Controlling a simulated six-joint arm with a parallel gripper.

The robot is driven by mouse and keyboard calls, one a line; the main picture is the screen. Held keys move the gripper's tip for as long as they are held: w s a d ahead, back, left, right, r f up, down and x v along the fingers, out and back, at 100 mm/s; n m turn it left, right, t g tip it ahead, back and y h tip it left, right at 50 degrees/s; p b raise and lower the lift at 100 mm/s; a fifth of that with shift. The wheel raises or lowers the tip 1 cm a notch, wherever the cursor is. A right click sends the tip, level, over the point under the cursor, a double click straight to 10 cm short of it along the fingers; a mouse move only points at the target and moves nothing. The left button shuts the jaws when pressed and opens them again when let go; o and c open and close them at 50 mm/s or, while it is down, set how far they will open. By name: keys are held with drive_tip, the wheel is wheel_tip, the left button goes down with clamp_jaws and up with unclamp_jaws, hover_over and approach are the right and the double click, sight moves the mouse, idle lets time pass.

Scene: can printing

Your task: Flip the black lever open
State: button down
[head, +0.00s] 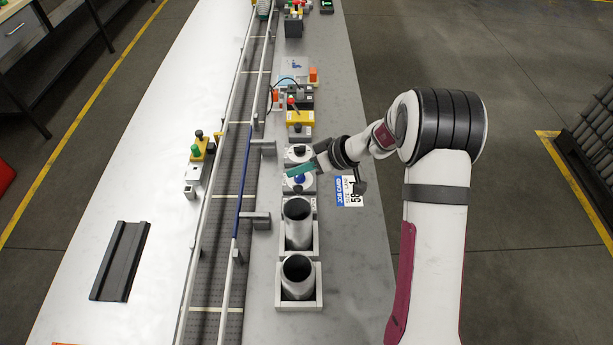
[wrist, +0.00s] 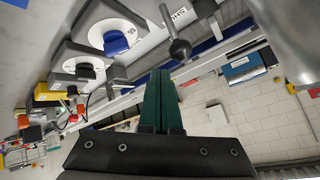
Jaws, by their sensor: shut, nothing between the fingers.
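A black lever with a ball end (wrist: 180,48) shows in the wrist view, at the top middle, just beyond my fingertips and slightly to their right. Its stem runs up to the top edge. I cannot pick it out in the head view. My gripper (wrist: 161,76) has dark green fingers, shut together with nothing between them. A small gap shows in the picture between the tips and the ball; true contact cannot be told. In the head view my gripper (head: 291,173) reaches left over the dial units, partly covering them.
A blue knob (wrist: 117,44) and a black knob (wrist: 85,71) sit on round white dials left of the lever. A job card (head: 349,191) lies on the bench beside the blue dial. Two grey cans (head: 298,232) (head: 298,284) stand in holders nearer; a conveyor (head: 226,205) runs left.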

drive_tip(key=a+r+v, duration=0.1)
drive_tip(key=v, duration=0.8)
drive_tip(key=shift+w+r, duration=0.3)
drive_tip(key=shift+r, duration=0.3)
drive_tip(key=shift+d, duration=0.1)
drive_tip(key=a+n+h, duration=0.1)
drive_tip(key=a+r+n+h, duration=0.1)
drive_tip(key=a, duration=0.1)
drive_tip(key=s+a+n+g, duration=0.1)
drive_tip(key=n, duration=0.1)
drive_tip(key=shift+a+r+h, duration=0.2)
drive_tip(key=shift+a+h, duration=0.2)
